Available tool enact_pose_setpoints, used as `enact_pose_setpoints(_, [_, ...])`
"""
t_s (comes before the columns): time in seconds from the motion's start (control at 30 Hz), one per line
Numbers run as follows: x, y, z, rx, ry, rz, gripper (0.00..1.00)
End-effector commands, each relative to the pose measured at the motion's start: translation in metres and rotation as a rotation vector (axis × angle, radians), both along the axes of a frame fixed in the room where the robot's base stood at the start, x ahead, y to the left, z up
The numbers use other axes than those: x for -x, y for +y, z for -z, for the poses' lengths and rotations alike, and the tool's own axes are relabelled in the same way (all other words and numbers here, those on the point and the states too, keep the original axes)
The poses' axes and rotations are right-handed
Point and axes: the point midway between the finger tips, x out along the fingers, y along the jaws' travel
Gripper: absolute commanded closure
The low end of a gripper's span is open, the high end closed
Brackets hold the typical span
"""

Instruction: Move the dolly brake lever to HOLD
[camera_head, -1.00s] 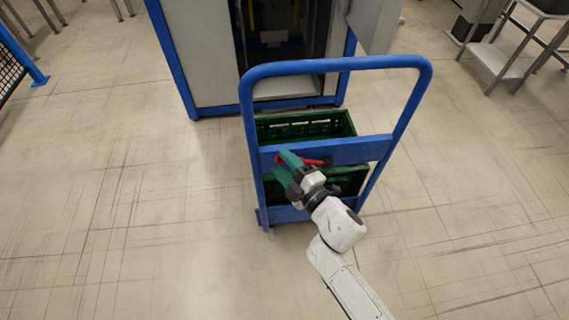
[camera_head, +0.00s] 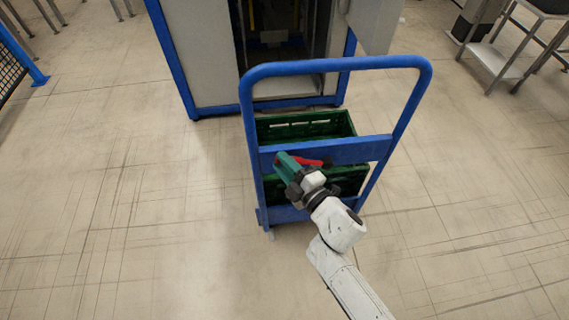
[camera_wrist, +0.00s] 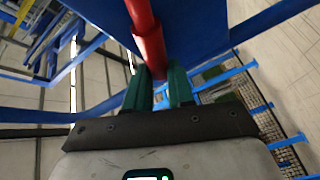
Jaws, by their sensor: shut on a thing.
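The red brake lever (camera_head: 318,162) is on the blue crossbar of the dolly (camera_head: 362,150), partly hidden by my gripper in the head view. It slants across the bar. My gripper (camera_head: 285,164) has its green fingers at the left part of the lever. In the wrist view the lever (camera_wrist: 147,38) runs down from the top, and its lower end is between the green fingertips of my gripper (camera_wrist: 159,80). The fingers are shut on it. No HOLD marking is readable in either view.
Green crates (camera_head: 330,117) stand on the dolly behind the crossbar. A grey cabinet with a blue frame (camera_head: 172,58) stands just behind the dolly.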

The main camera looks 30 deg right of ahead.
Motion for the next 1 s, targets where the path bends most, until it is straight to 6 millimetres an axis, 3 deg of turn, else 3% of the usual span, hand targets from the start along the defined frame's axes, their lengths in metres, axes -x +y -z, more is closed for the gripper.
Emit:
enact_pose_setpoints(0.47, [0.004, -0.010, -0.019, -0.170, -0.056, 0.000, 1.00])
enact_pose_setpoints(1.0, [0.018, -0.054, -0.061, -0.647, -0.212, 0.000, 1.00])
